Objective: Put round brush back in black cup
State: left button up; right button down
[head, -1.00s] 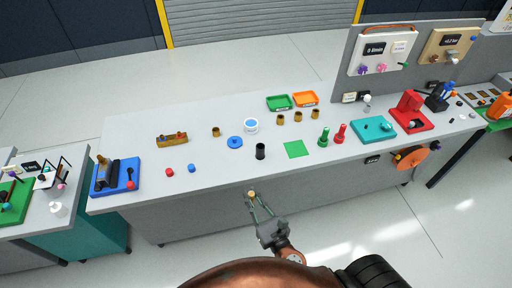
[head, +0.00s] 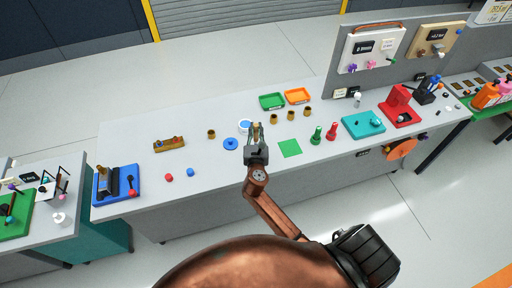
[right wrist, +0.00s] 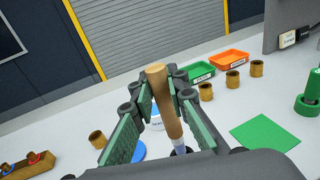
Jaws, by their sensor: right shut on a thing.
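My right gripper (head: 257,132) is above the bench, around where the black cup stood in the earlier head view. In the right wrist view its fingers (right wrist: 160,100) are shut on the round brush. The brush's tan wooden handle (right wrist: 164,98) sticks up between the green finger pads, slightly tilted. It also shows as a small tan piece in the head view (head: 255,127). The brush's lower end is mostly hidden by the gripper body. The black cup is hidden behind my gripper in the head view, so I cannot tell whether the brush touches it. My left gripper is out of view.
A white-and-blue round container (head: 243,126) and a blue disc (head: 230,144) stand left of the gripper. A green square (head: 290,148) and green and red pieces (head: 316,134) are to the right. Several brass cups (head: 275,116) stand behind.

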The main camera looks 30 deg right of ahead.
aim_at(256, 142)
notch_tip(256, 142, down, 4)
jog(key=shift+r+b, duration=0.25)
jog(key=shift+b, duration=0.1)
jog(key=shift+f, duration=0.3)
notch_tip(256, 142, down, 3)
jog(key=shift+f+b, duration=0.1)
jog(key=shift+b, duration=0.4)
jog(key=shift+f, duration=0.25)
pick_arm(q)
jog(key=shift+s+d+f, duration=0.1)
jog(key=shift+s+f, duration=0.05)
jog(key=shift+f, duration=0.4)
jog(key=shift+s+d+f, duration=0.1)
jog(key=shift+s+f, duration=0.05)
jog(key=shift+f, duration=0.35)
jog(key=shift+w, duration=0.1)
pick_arm(e)
jog(key=c, duration=1.9)
grip_release()
jog(key=shift+f, duration=0.1)
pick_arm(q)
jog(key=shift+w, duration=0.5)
